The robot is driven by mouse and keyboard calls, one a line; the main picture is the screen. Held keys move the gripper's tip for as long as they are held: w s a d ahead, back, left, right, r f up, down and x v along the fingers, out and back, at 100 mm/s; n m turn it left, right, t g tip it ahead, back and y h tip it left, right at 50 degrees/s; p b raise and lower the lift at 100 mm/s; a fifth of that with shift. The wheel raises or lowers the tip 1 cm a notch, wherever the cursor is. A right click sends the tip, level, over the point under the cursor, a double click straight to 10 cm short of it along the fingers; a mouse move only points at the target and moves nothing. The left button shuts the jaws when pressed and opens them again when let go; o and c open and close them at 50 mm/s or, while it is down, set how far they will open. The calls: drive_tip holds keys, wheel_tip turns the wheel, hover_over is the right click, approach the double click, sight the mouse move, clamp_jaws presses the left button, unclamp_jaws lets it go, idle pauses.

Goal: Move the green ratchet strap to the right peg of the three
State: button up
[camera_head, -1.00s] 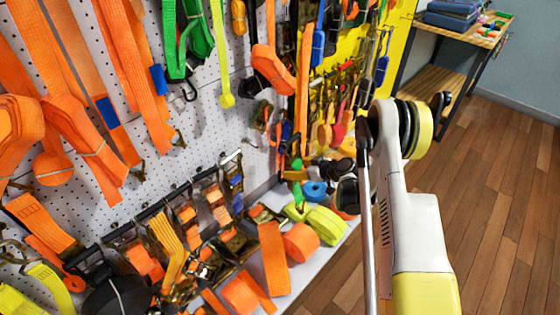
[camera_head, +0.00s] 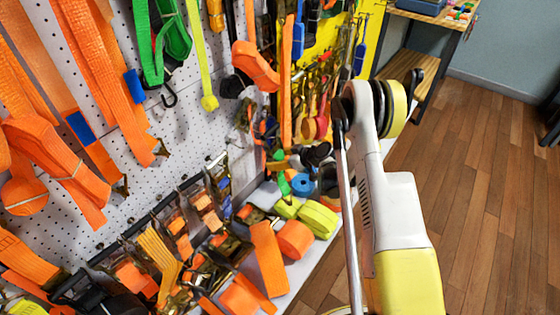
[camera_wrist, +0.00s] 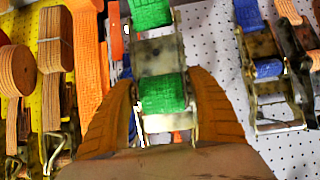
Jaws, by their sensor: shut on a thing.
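The green ratchet strap (camera_wrist: 162,92) is between the two orange-brown fingers of my gripper (camera_wrist: 160,78) in the wrist view. Its metal ratchet body shows between two green webbing sections, and my gripper is shut on it. The strap's top runs out of the frame and its lower part is hidden behind my gripper. In the head view my gripper is not visible. Green webbing (camera_head: 163,45) hangs at the upper left there, with a dark hook below; I cannot tell if it is the same strap. I cannot make out the three pegs.
A white pegboard (camera_head: 190,125) carries many orange straps (camera_head: 110,75). Ratchets and rolled straps crowd the shelf below, including a yellow-green roll (camera_head: 319,219). In the wrist view, a blue-strapped ratchet (camera_wrist: 268,70) hangs at right and orange straps (camera_wrist: 90,60) at left. The wooden floor (camera_head: 480,170) is clear.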

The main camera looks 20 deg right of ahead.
drive_tip(key=w+a+f, duration=0.1)
drive_tip(key=w+a, duration=0.3)
drive_tip(key=w, duration=0.1)
drive_tip(key=shift+w+f, duration=0.3)
idle(0.6)
drive_tip(key=shift+a+f, duration=0.1)
idle(0.6)
drive_tip(key=o, duration=1.5)
